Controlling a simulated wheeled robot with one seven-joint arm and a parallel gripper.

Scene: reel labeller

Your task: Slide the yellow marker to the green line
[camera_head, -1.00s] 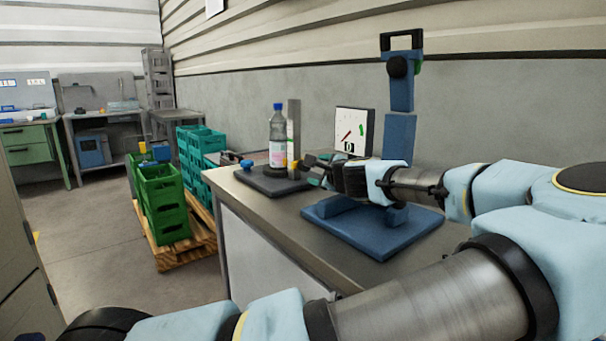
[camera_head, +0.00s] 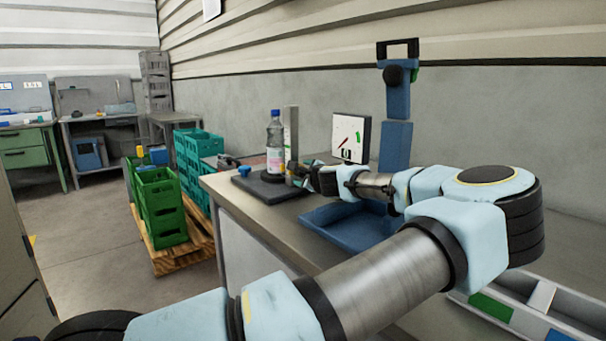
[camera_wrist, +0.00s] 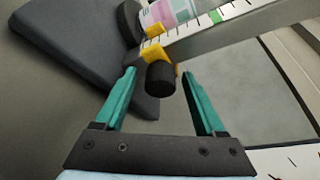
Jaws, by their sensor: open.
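The yellow marker (camera_wrist: 151,54) sits on a white scale (camera_wrist: 188,42) with black ticks, in the wrist view. A black round knob (camera_wrist: 161,79) stands out from the marker. The green line (camera_wrist: 215,16) crosses the scale farther along, up and to the right of the marker. My gripper (camera_wrist: 159,74) is open, with one teal finger on each side of the knob; I cannot tell whether either touches it. In the head view my gripper (camera_head: 296,174) is at the foot of the upright scale (camera_head: 291,130), and it hides the marker there.
A bottle with a blue cap (camera_head: 275,148) stands beside the scale on a dark base (camera_head: 262,190). A blue stand (camera_head: 395,145) and a white dial panel (camera_head: 350,138) are behind my arm on the bench (camera_head: 235,200).

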